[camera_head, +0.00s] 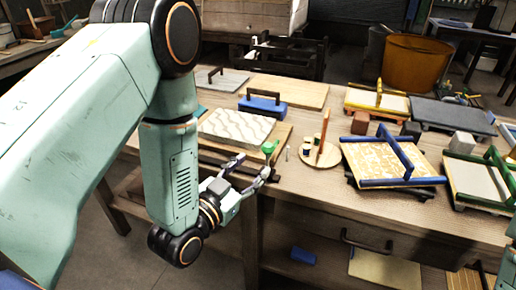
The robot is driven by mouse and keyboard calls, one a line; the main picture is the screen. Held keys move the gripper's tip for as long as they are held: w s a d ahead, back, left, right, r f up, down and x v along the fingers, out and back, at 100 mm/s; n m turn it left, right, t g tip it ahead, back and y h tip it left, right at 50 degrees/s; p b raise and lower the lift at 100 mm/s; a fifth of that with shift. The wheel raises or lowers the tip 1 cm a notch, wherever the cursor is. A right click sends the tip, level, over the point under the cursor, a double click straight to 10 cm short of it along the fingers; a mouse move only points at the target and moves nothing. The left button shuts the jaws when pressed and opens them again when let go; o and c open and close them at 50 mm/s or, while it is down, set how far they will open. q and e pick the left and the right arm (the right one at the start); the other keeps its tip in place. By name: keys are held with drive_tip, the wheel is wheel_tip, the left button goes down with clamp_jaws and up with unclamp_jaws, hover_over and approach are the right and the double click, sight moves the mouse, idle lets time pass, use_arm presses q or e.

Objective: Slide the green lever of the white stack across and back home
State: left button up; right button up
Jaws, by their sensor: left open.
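The white stack (237,126) is a pale slab with wavy grey lines, lying on a wooden board near the table's front edge. The green lever (268,147) is a small green knob at the stack's front right corner. My left gripper (254,165) is open just in front of the lever, its fingers spread below and beside it. I cannot tell whether a finger touches the lever. My left arm covers the area left of the stack. My right gripper is not in view.
A round wooden board (320,155) with an upright brown piece and small pots stands right of the lever. A blue-framed tray (385,160) lies further right. A blue block with a dark handle (262,104) sits behind the stack. An orange bucket (414,64) stands beyond the table.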

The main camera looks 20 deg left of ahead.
sight(264, 152)
use_arm(q)
drive_tip(key=x, duration=0.5)
drive_tip(key=r+x, duration=0.1)
drive_tip(key=x, duration=0.2)
drive_tip(key=shift+d+b, duration=0.1)
drive_tip(key=shift+b, duration=0.25)
drive_tip(key=shift+c, duration=0.2)
clamp_jaws()
idle(0.3)
